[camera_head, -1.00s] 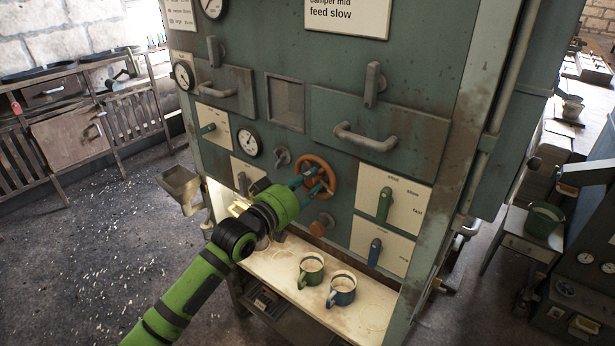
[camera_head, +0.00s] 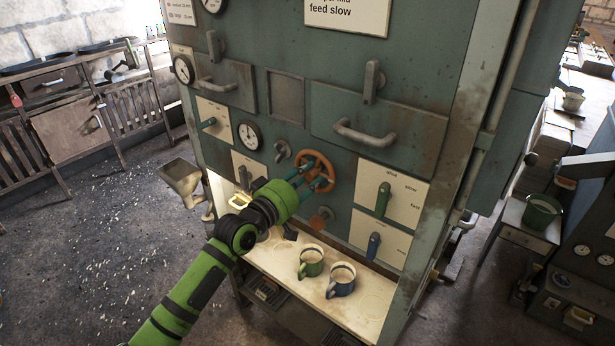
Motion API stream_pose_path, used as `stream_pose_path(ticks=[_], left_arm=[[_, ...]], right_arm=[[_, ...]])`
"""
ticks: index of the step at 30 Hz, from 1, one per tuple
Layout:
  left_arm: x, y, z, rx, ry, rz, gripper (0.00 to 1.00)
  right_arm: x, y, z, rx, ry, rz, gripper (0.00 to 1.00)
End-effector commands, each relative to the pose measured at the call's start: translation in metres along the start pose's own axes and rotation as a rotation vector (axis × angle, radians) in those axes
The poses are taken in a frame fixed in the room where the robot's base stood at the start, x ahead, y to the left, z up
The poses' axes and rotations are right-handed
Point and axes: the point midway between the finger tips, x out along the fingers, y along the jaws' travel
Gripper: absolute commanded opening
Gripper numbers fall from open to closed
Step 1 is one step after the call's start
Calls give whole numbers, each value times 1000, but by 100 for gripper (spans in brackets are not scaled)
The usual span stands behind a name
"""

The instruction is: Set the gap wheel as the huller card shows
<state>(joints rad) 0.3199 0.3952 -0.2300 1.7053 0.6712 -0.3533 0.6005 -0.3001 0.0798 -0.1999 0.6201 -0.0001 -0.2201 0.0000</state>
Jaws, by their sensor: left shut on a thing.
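An orange-brown handwheel (camera_head: 330,165) sits on the front of the green machine, right of a small round dial (camera_head: 249,136). My left gripper (camera_head: 319,182), on the green arm, is shut on the wheel's rim at its lower part and hides some of it. A card (camera_head: 181,12) at the upper left has small lines of text, cut off by the frame's top. Another card (camera_head: 346,12) at the top reads "feed slow", with the line above cut off. My right gripper is not in view.
A green lever (camera_head: 382,199) and a blue lever (camera_head: 373,246) sit on plates at the right. A green mug (camera_head: 311,262) and a blue mug (camera_head: 341,280) stand on the shelf below. A hopper (camera_head: 181,178) juts out at the left.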

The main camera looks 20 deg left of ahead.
Motion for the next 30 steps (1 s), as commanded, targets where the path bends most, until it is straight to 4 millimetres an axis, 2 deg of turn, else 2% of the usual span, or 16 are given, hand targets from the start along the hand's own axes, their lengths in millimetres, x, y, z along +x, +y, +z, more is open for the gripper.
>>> stream_pose_path(ticks=[4,5,15,19,23,30], left_arm=[[0,2,-5,3,11,6,0],[0,2,-5,4,11,6,40],[0,1,-2,3,4,2,40],[-9,0,-1,3,3,1,40],[-30,0,0,5,2,0,40],[-81,0,-1,4,3,1,40]], right_arm=[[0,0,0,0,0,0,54],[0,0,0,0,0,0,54],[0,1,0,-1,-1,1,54],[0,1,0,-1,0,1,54],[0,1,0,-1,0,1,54],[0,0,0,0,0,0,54]])
